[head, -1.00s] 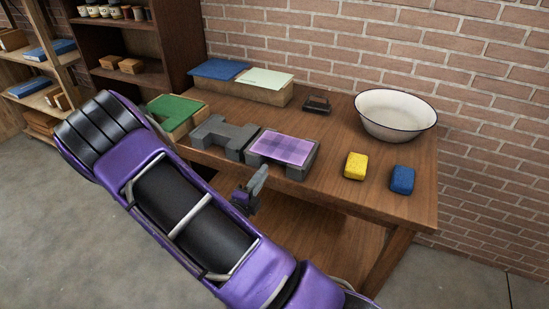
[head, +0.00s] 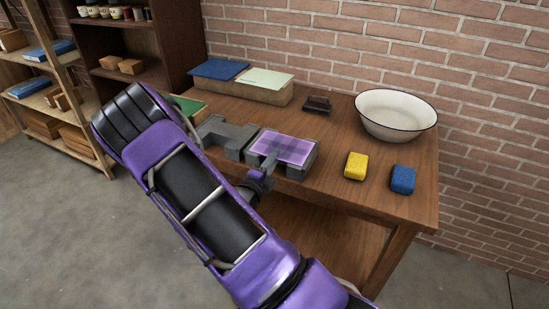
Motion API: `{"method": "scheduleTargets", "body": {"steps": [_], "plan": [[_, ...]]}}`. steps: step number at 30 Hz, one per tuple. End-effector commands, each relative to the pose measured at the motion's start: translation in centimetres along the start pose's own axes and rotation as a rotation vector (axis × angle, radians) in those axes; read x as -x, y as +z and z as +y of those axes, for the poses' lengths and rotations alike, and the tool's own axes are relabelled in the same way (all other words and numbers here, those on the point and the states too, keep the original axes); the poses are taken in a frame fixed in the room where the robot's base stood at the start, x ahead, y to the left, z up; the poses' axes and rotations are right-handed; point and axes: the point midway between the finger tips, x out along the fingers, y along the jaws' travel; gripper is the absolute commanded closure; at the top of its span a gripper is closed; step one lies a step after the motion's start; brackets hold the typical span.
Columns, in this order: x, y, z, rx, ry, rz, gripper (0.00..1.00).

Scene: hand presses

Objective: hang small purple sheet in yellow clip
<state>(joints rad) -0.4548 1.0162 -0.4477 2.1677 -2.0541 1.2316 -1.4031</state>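The small purple checked sheet (head: 291,149) lies flat on a grey block-like stand (head: 300,172) at the table's front edge. My gripper (head: 271,161) is at the sheet's near left edge and overlaps it in the picture. The fingers are small and blurred here, so I cannot tell whether they touch the sheet or are open or shut. No yellow clip shows in this view.
A second grey stand (head: 222,135) is just left. A yellow block (head: 355,166), a blue block (head: 403,179) and a white bowl (head: 396,115) stand to the right. Blue (head: 218,69) and pale green (head: 264,81) sheets lie on a box behind. A dark object (head: 317,104) sits mid-table.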

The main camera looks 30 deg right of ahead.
Motion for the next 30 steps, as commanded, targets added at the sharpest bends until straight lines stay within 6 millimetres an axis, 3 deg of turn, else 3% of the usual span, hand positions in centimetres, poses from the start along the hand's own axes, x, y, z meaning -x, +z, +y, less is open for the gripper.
{"method": "scheduleTargets", "body": {"steps": [7,17,24,30], "plan": [[0.0,0.0,0.0,0.000,0.000,0.000,1.00],[0.0,0.0,-0.2,0.000,0.000,0.000,1.00],[0.1,0.0,-2.8,-0.002,-0.001,-0.001,1.00],[0.0,0.0,-3.0,0.001,0.000,0.000,1.00]]}}
